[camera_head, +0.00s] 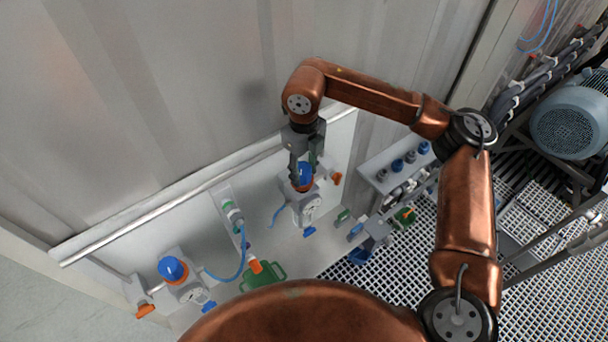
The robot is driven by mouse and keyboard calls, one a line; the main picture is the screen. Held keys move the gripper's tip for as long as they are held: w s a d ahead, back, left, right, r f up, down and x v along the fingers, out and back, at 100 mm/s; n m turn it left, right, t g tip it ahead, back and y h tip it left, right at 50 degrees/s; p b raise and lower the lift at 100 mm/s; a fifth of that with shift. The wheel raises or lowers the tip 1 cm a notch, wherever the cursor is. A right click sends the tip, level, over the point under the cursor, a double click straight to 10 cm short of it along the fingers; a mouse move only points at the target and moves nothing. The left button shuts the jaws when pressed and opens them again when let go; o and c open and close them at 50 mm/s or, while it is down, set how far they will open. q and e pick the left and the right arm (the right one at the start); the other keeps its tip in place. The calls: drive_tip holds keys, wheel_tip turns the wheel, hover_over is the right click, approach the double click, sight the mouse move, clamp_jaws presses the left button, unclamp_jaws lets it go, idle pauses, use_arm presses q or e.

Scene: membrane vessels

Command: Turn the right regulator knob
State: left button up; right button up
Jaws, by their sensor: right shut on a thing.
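The right regulator (306,207) is mounted on a pale wall panel, with a round gauge face on its body. Its blue knob (305,174) sits on top, above an orange-brown collar. My right gripper (304,172) reaches down from above with its fingers on both sides of the blue knob, shut on it; the fingers hide part of the knob. A left regulator (187,288) with a similar blue knob (172,268) is lower left on the same panel, untouched. My left gripper does not show.
A blue hose (243,254) and green-white fitting (232,213) lie between the regulators. A silver rail (165,211) runs along the panel's top. A grey manifold (381,175) with blue and grey caps stands to the right, near a blue-grey motor (570,122) over grating.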

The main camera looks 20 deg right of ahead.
drive_tip(key=m+b, duration=0.2)
drive_tip(key=m, duration=0.1)
drive_tip(key=shift+a+f+m, duration=0.1)
drive_tip(key=shift+m, duration=0.3)
drive_tip(key=m+b, duration=0.2)
drive_tip(key=m, duration=0.2)
drive_tip(key=shift+a+b, duration=0.15)
drive_tip(key=shift+b, duration=0.25)
drive_tip(key=m+b, duration=0.1)
drive_tip(key=m, duration=0.4)
drive_tip(key=shift+a+b, duration=0.15)
drive_tip(key=shift+b, duration=0.2)
drive_tip(key=shift+w+a+m+b, duration=0.15)
drive_tip(key=shift+m+b, duration=0.45)
drive_tip(key=shift+m, duration=1.9)
drive_tip(key=o, duration=1.2)
drive_tip(key=shift+r, duration=0.25)
